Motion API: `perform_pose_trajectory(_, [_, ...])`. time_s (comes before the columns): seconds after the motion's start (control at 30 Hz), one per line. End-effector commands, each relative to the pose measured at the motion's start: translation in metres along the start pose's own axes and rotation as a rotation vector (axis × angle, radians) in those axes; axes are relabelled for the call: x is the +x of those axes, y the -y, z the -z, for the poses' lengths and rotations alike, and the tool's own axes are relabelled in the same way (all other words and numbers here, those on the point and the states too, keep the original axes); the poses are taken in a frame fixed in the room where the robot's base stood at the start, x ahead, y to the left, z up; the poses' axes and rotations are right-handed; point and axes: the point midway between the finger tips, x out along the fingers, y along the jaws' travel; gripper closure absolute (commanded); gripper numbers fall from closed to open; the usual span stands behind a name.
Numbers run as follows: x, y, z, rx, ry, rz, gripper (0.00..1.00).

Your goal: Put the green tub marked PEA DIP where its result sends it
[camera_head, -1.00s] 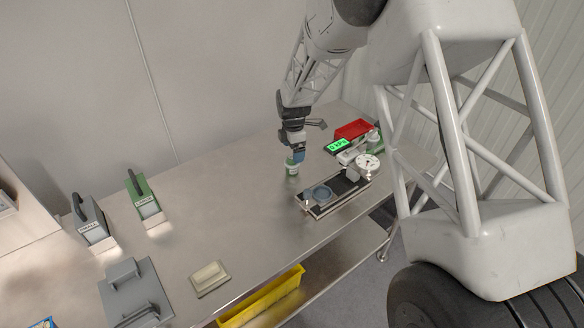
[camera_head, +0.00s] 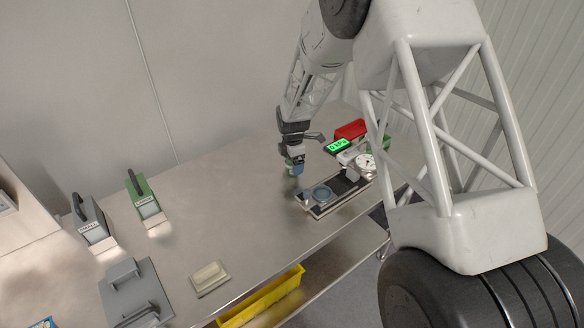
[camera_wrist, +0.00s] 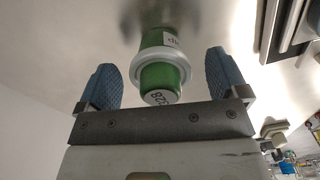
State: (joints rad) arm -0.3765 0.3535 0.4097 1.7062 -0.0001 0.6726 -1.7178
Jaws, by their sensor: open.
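The green tub (camera_wrist: 161,74) with a white rim shows in the wrist view, between and slightly beyond the two fingers. Part of its label, seemingly "dip", shows, and a small code is on its pale end face. My gripper (camera_wrist: 163,80) is open, with a blue finger on either side of the tub and visible gaps. In the head view my gripper (camera_head: 294,168) is low over the steel table, and its fingers mostly hide the tub. A lit green display (camera_head: 339,145) stands behind the rig; its digits are too small to read surely.
Grey (camera_head: 92,222) and green (camera_head: 143,196) handled units stand left. A yellow bin (camera_head: 262,299) is below the edge.

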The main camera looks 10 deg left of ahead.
Motion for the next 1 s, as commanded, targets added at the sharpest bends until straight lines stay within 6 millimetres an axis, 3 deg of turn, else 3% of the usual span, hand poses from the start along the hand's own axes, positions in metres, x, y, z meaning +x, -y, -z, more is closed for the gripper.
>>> perform_pose_trajectory(0.63, [0.0049,-0.0001,-0.0001,0.000,0.000,-0.001,0.08])
perform_pose_trajectory(1.0, [0.0049,-0.0001,-0.0001,0.000,0.000,-0.001,0.61])
